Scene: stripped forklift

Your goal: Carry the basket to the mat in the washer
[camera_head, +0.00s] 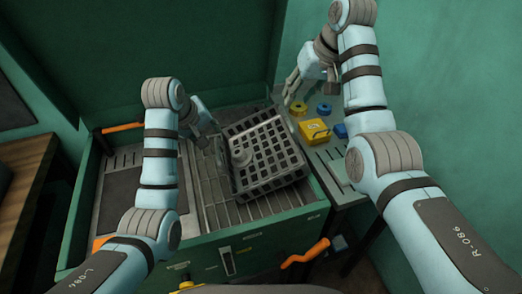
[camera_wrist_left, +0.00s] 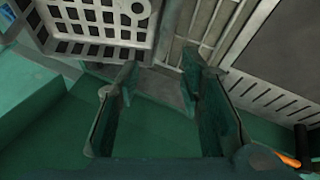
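The grey basket (camera_head: 283,150) with square holes sits at the right of the green washer (camera_head: 270,232), partly over its grating, and looks tilted. A round grey part (camera_head: 241,157) shows in it. The dark mat (camera_head: 114,200) lies at the washer's left, partly behind my left arm. My left gripper (camera_head: 214,132) is at the basket's far left side. In the left wrist view its fingers (camera_wrist_left: 160,75) are apart with nothing between them, near a corner of the basket (camera_wrist_left: 90,38). My right gripper (camera_head: 292,92) is above the side table, away from the basket; its finger gap is unclear.
Bare grating (camera_head: 222,211) lies between basket and mat. The raised lid (camera_head: 180,50) stands behind. An orange handle (camera_head: 305,254) sticks out in front.

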